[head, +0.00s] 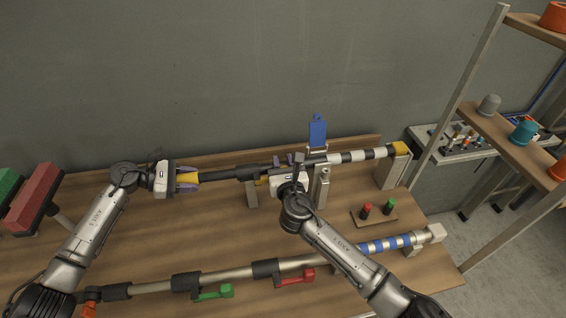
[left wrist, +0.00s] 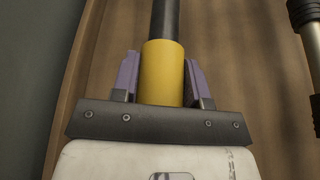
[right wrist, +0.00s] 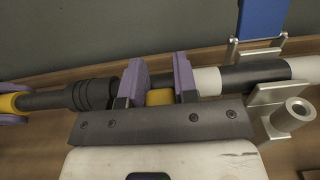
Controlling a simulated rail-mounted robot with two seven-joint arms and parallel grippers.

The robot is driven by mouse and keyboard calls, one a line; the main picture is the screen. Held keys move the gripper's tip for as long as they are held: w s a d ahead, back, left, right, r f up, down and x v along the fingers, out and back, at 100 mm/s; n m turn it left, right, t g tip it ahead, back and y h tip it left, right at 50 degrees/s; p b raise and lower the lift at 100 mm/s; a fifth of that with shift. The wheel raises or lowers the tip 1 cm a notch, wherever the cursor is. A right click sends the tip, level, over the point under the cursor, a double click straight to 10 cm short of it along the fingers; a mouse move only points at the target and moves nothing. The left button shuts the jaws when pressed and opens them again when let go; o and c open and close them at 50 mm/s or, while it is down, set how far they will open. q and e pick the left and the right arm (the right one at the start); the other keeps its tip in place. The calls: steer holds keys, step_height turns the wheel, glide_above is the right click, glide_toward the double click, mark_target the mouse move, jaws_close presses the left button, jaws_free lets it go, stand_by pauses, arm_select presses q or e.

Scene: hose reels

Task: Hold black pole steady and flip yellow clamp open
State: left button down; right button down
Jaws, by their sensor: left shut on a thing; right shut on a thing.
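The black pole (head: 222,173) lies level on supports at the back of the table. My left gripper (head: 187,178) is shut on the yellow sleeve at the pole's left end; the sleeve (left wrist: 162,72) sits between the purple fingers in the left wrist view. My right gripper (head: 289,160) is at the pole's middle, near a black collar. In the right wrist view its purple fingers (right wrist: 160,85) are shut on the small yellow clamp (right wrist: 160,97), which is mostly hidden between them. How far the clamp is turned cannot be told.
A black-and-white striped section (head: 350,156) continues right to a yellow end on a block. A blue tag (head: 317,131) stands behind. A second pole with a green lever (head: 213,292) and a red lever (head: 296,277) lies in front. Shelves (head: 510,135) stand at right.

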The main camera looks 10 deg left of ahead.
stand_by(0.3)
steer(key=m+h, duration=0.1)
steer(key=s+m+t+h, duration=0.1)
steer(key=h, duration=0.1)
steer(key=s+d+m+h, duration=0.1)
steer(key=h, duration=0.1)
steer(key=shift+s+m, duration=0.1)
steer(key=shift+m, duration=0.2)
steer(key=shift+s+a+f+m+g+h, duration=0.1)
steer(key=shift+s+m+g+h, duration=0.5)
steer(key=shift+s+m+h, duration=1.15)
steer(key=shift+s+a+r+m+g+h, duration=0.15)
steer(key=shift+m+g+h, duration=0.75)
steer(key=shift+h, duration=1.8)
steer(key=shift+s+d+f+m+g+h, duration=0.25)
steer(key=shift+s+m+h, duration=0.75)
steer(key=shift+m+h, duration=1)
steer(key=shift+a+r+h, duration=0.15)
steer(key=shift+a+h, duration=0.05)
steer(key=shift+h, duration=0.15)
steer(key=c, duration=0.9)
jaws_free()
steer(key=shift+g, duration=0.25)
steer(key=shift+r, duration=5.05)
